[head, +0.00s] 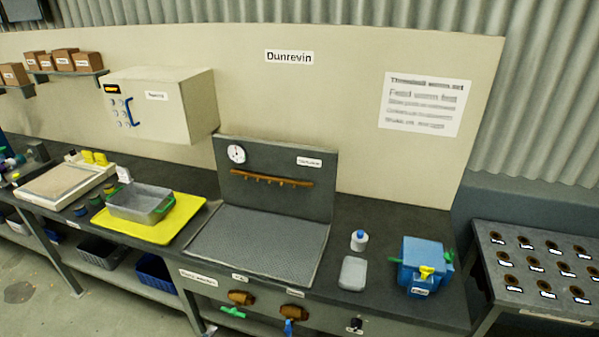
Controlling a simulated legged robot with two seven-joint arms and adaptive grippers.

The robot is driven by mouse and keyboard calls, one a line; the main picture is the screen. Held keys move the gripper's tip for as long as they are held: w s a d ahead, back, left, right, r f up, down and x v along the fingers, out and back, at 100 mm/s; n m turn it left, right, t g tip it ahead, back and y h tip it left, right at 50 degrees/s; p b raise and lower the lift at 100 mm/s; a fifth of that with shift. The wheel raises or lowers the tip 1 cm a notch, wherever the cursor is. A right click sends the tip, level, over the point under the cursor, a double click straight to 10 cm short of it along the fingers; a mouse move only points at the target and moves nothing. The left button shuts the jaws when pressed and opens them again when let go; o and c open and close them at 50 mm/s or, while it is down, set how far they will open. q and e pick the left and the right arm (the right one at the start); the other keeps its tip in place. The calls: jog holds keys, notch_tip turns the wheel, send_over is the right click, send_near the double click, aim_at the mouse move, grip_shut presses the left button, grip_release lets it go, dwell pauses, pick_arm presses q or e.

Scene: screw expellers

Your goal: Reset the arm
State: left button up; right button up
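Neither of my arms nor grippers shows in the head view. The workbench (350,215) runs across the view with a cream back panel (300,110) behind it. A grey tray (140,203) with a green handle sits on a yellow mat (187,226). A blue box-shaped device (421,263) with green side knobs and a yellow part stands at the right end of the bench. I cannot see anything held.
A grey plate station with a gauge (236,154) fills the bench middle. A white-capped bottle (359,241) and a small grey block (353,273) stand right of it. A beige cabinet (158,105) overhangs at left. A rack with several holes (535,265) stands right.

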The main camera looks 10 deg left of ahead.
pick_arm(q)
jog(key=s+d+f+m+g+p, duration=0.1)
jog(key=s+d+f+m+g, duration=0.4)
jog(key=f, duration=0.5)
jog(key=s+d+f+m+g, duration=0.2)
jog(key=s+d+f+m, duration=0.4)
jog(key=f, duration=0.4)
jog(key=s+d+f+m+g, duration=0.2)
jog(key=s+f, duration=0.1)
jog(key=s, duration=0.3)
jog(key=s+d+f+m+g, duration=0.2)
jog(key=s+f+m, duration=0.1)
jog(key=s, duration=0.3)
jog(key=s+d+f+m+g+y, duration=0.1)
jog(key=s+d+f+m+g, duration=0.1)
jog(key=s+f, duration=0.3)
jog(key=shift+s+m+p, duration=0.4)
jog(key=shift+s+m, duration=0.3)
jog(key=shift+s, duration=0.05)
pick_arm(e)
jog(key=s+f, duration=0.1)
jog(key=f, duration=0.1)
jog(key=s+f, duration=0.1)
jog(key=f, duration=0.1)
jog(key=shift+s+d+f, duration=0.1)
jog(key=shift+s+d, duration=0.1)
jog(key=shift+s, duration=0.15)
